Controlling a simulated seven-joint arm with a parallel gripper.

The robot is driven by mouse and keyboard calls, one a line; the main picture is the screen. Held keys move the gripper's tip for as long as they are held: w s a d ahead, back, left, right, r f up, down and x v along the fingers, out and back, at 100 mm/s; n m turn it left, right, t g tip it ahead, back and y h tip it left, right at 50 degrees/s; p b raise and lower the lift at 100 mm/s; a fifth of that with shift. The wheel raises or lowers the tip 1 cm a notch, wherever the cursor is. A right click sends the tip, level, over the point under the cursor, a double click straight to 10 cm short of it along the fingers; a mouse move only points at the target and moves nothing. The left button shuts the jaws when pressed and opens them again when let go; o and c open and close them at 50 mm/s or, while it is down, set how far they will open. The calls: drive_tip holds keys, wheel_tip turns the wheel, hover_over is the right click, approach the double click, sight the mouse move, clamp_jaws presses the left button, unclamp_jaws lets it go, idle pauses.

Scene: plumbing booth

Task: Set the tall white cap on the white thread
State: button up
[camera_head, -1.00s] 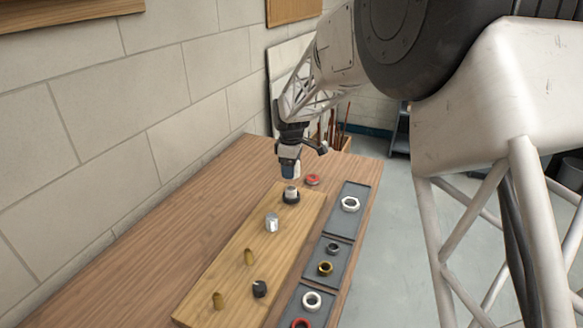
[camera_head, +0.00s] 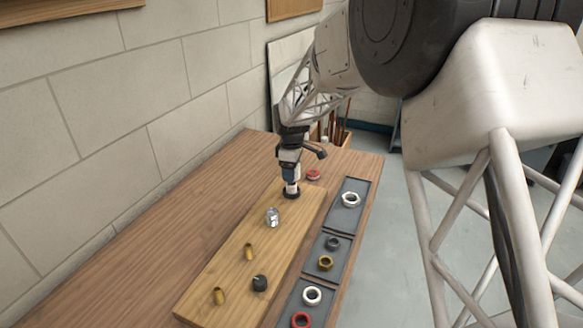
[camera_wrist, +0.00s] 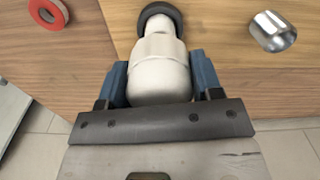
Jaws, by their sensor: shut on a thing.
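My gripper (camera_head: 290,178) is shut on the tall white cap (camera_wrist: 160,76), with a blue finger on each side of it. In the head view the gripper is low over the far end of the wooden board (camera_head: 240,235). The white thread (camera_wrist: 157,23) shows past the cap's far end in the wrist view, rising from a black ring (camera_wrist: 172,10). The cap looks lined up with the thread and overlaps it in the picture. I cannot tell whether they touch or how far the cap is on.
A silver cylinder (camera_head: 272,217), two brass pegs (camera_head: 249,252) and a black part (camera_head: 260,283) stand on the board. Grey trays (camera_head: 350,215) with several rings lie to the right.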

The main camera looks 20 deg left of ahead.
drive_tip(key=shift+f, duration=1.75)
drive_tip(key=shift+f, duration=0.25)
drive_tip(key=shift+m, duration=0.3)
drive_tip(key=shift+f+m, duration=0.2)
drive_tip(key=shift+m, duration=2.3)
drive_tip(key=o, duration=1.2)
drive_tip(key=shift+r, duration=0.1)
drive_tip(key=shift+r, duration=2.45)
